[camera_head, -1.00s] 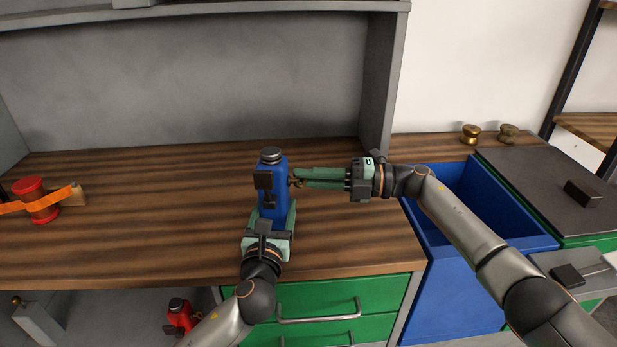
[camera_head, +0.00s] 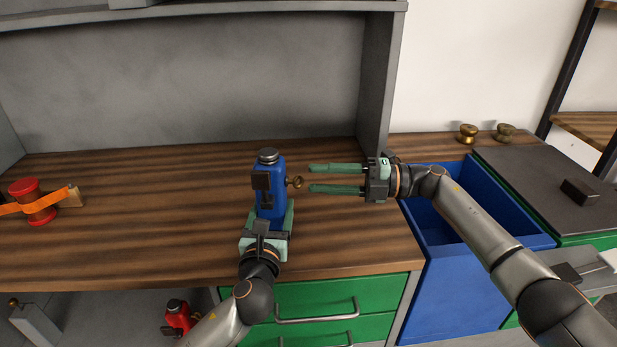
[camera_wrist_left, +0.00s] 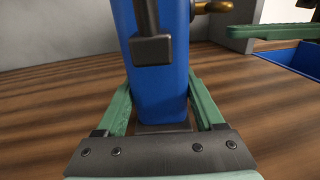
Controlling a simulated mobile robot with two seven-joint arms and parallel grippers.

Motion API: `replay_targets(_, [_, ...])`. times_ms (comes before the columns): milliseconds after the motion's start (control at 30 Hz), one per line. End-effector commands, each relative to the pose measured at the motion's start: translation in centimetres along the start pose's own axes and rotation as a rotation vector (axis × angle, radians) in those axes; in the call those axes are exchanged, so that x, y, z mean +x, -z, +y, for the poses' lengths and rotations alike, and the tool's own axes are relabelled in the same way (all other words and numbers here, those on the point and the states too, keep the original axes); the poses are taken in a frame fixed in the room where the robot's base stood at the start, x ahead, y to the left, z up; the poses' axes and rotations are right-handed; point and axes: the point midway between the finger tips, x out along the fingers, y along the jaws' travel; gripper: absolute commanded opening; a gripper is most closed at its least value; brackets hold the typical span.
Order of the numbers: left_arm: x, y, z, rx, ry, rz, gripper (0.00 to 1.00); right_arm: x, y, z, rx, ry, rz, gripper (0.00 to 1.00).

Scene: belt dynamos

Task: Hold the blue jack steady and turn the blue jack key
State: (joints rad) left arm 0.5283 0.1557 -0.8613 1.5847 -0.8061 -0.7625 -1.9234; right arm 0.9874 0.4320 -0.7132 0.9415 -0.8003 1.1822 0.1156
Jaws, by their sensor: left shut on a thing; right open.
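The blue jack (camera_head: 272,192) stands upright on the wooden bench, with a dark round cap on top. My left gripper (camera_head: 273,222) is shut around its lower body from the front. The left wrist view shows the jack (camera_wrist_left: 160,85) between the two green fingers (camera_wrist_left: 160,112). The brass jack key (camera_head: 295,182) sticks out of the jack's right side; it also shows in the left wrist view (camera_wrist_left: 214,7). My right gripper (camera_head: 335,178) is open and empty just right of the key, apart from it, its fingers pointing left at it.
A red spool with an orange band (camera_head: 36,203) lies at the bench's left. A blue open bin (camera_head: 470,255) stands right of the bench. A red jack (camera_head: 177,317) is on the lower shelf. Two brass pieces (camera_head: 468,133) stand at the back right.

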Motion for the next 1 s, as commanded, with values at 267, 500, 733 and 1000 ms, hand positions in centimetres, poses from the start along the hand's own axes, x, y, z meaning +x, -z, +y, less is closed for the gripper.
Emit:
replay_targets(267, [0.0, 0.2, 0.1, 0.000, -0.001, 0.004, 0.00, -6.0, -0.1, 0.0, 0.000, 0.002, -0.004, 0.42])
replay_targets(500, [0.0, 0.2, 0.1, 0.000, -0.001, 0.004, 0.00, -8.4, 0.0, 0.1, -0.001, -0.001, -0.002, 0.42])
replay_targets(733, [0.0, 0.2, 0.0, 0.001, -0.001, 0.004, 0.00, -8.7, 0.0, 0.1, -0.001, -0.001, -0.001, 0.42])
replay_targets(1000, [0.0, 0.2, 0.0, 0.001, -0.001, 0.004, 0.80, -8.6, 0.0, 0.1, -0.001, -0.001, -0.001, 0.42])
